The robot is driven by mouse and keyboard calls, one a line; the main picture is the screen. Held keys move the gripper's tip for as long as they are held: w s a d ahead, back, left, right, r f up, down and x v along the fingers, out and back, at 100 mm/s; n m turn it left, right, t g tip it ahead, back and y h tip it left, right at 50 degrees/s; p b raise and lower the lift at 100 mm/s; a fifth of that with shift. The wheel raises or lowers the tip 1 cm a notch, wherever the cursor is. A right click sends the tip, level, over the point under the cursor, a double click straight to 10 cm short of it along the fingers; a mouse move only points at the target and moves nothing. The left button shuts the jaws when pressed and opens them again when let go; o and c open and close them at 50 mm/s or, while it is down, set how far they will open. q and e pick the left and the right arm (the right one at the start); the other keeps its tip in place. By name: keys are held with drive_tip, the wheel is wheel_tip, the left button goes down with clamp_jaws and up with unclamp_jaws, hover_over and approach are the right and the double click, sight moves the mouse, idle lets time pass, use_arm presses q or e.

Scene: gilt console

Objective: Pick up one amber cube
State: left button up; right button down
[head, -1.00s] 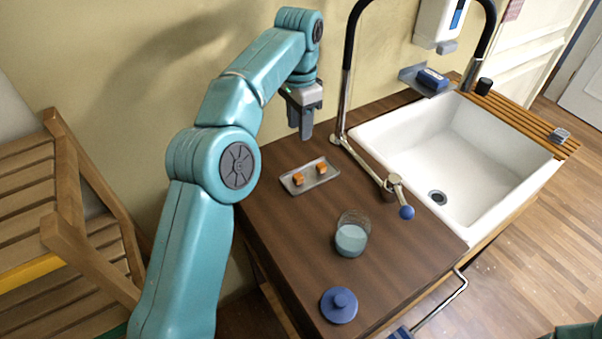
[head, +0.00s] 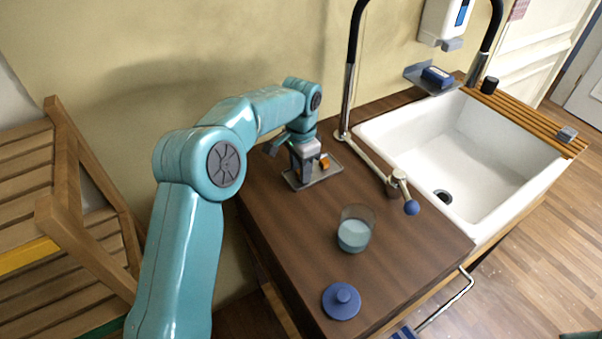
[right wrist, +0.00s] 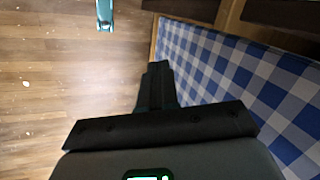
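My left gripper (head: 302,179) points down at the left part of a small grey tray (head: 330,174) on the brown counter in the head view. One amber cube (head: 324,163) shows on the tray's right part, just beside the gripper. The other amber cube is hidden behind my gripper's fingers. I cannot tell whether these fingers are apart or closed on it. My right gripper (right wrist: 158,85) shows in the right wrist view, its dark fingers together with nothing visible between them, away from the counter.
A glass with pale blue contents (head: 354,235) and a blue lid (head: 341,301) stand nearer on the counter (head: 300,240). A tap lever (head: 400,190) and white sink (head: 450,150) lie to the right. A blue checked cloth (right wrist: 235,85) shows in the right wrist view.

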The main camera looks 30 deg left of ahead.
use_arm(q)
drive_tip(key=shift+s+d+r, duration=0.15)
drive_tip(key=shift+s, duration=0.15)
drive_tip(key=shift+w, duration=0.2)
clamp_jaws()
drive_tip(key=shift+s, duration=0.1)
